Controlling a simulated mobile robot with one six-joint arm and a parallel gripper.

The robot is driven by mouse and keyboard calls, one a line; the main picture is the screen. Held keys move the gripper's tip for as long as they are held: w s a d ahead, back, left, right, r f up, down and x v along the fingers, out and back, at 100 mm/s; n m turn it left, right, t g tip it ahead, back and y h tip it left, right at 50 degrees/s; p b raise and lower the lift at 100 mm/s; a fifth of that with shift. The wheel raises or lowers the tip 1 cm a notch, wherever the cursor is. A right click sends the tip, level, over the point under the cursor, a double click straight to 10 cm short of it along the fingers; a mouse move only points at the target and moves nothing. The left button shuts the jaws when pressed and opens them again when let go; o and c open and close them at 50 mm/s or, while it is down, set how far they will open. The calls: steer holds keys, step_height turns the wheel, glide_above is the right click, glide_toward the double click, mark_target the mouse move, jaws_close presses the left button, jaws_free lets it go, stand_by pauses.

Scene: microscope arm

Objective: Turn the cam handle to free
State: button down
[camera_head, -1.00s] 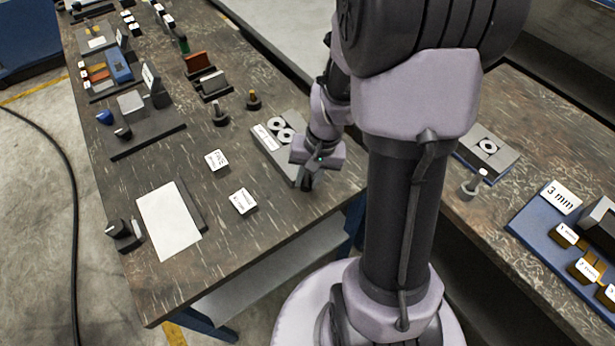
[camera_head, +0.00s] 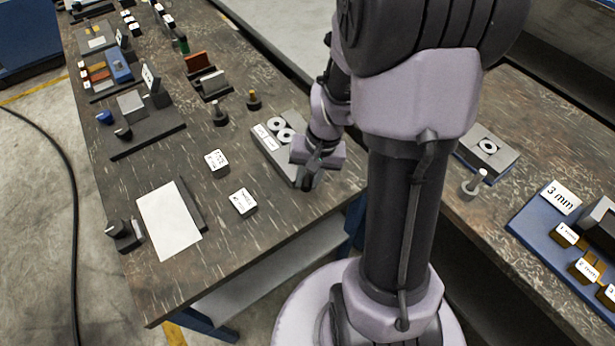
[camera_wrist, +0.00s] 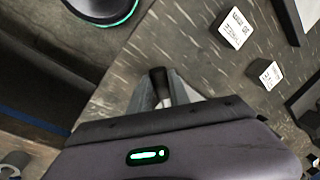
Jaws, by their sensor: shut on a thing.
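My gripper (camera_head: 307,182) is low over the right part of the near table, beside a grey plate (camera_head: 292,165) with two pale rings and a white label too small to read. In the wrist view my gripper (camera_wrist: 163,92) has its two grey fingers closed around a small dark piece (camera_wrist: 158,76). The piece looks like the end of the cam handle, but its full shape is hidden by the fingers. How far the handle is turned cannot be told. My gripper's body hides part of the plate in the head view.
Two white labelled blocks (camera_head: 217,160) (camera_head: 242,202) stand left of the plate. A white sheet (camera_head: 168,220) and a dark knob block (camera_head: 124,234) lie at the front left. Two small posts (camera_head: 219,114) (camera_head: 253,101) stand behind. The table's right edge is close to my gripper.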

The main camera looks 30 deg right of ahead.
steer(key=d+n, duration=0.1)
steer(key=n, duration=0.1)
steer(key=s+d+n, duration=0.1)
steer(key=d+n, duration=0.1)
steer(key=shift+s+d+r+g+p, duration=0.1)
steer(key=shift+g+p, duration=0.2)
steer(key=shift+p, duration=0.05)
steer(key=shift+s+d+n+p, duration=0.1)
steer(key=shift+d+n+p, duration=0.3)
steer(key=shift+d+n, duration=0.55)
steer(key=d+n+p, duration=0.1)
steer(key=n+g, duration=0.1)
steer(key=n, duration=0.1)
steer(key=shift+d+r+p, duration=0.1)
steer(key=shift+d+p, duration=0.3)
steer(key=d+n+p, duration=0.1)
steer(key=w+d+n+p, duration=0.1)
steer(key=n, duration=0.1)
steer(key=shift+d+n+g+p, duration=0.25)
steer(key=shift+d+g+p, duration=0.05)
steer(key=shift+w+d+n+p, duration=0.45)
steer(key=shift+d+n+p, duration=0.15)
steer(key=shift+n, duration=0.2)
steer(key=shift+w+d+n+p, duration=0.4)
steer(key=shift+d+n+p, duration=0.1)
steer(key=shift+n+p, duration=0.25)
steer(key=shift+g, duration=0.3)
steer(key=c, duration=1.2)
jaws_free()
steer(key=shift+c, duration=0.2)
